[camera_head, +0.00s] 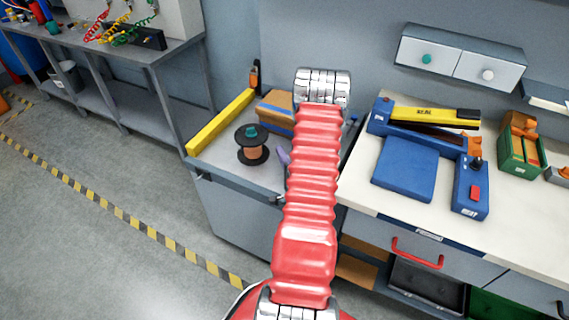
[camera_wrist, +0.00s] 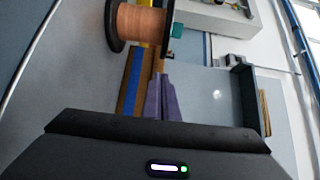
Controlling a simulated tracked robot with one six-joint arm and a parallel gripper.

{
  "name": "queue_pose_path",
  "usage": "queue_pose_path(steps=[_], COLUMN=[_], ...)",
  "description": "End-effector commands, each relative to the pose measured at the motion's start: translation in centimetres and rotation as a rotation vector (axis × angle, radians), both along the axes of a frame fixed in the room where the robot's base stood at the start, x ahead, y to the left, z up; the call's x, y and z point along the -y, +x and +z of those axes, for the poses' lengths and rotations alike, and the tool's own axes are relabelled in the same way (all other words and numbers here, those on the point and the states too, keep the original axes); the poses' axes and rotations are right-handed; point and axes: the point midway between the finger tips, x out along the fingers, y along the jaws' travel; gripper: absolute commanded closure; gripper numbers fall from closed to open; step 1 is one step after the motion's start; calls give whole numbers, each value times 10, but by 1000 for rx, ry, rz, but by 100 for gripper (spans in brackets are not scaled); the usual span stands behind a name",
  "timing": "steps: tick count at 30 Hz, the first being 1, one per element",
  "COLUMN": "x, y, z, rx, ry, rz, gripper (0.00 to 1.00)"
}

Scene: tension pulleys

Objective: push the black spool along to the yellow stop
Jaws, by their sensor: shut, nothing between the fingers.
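The black spool (camera_head: 252,157) holds copper-coloured wire and stands on the grey bench top in the head view, with a teal piece at its top. In the wrist view the spool (camera_wrist: 116,22) is at the top, ahead of the fingertips. The yellow stop (camera_head: 221,121) is a long bar along the bench's left edge, left of the spool with a small gap. My gripper (camera_head: 283,157) shows only as purple fingertips right of the spool, apart from it; my red arm hides the rest. In the wrist view the purple fingers (camera_wrist: 165,98) are together and empty.
A wooden block with a blue stripe (camera_head: 277,106) lies behind the spool. An orange-and-black tool (camera_head: 254,77) stands at the back. At right, a bench holds a blue device (camera_head: 405,166) and a green bin (camera_head: 522,155). Bare bench top lies in front of the spool.

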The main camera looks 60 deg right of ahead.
Motion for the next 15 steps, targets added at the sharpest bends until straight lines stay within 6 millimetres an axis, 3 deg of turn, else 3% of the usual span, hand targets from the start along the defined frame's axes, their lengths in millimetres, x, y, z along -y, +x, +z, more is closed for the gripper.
queue_pose_path(steps=[2, 9, 15], x=[7, 3, 2], y=[11, 37, 48], z=[1, 0, 0], rx=[1, -1, 0], ry=[-1, 1, 1], rz=[3, 3, 1], gripper=[100, 100, 100])
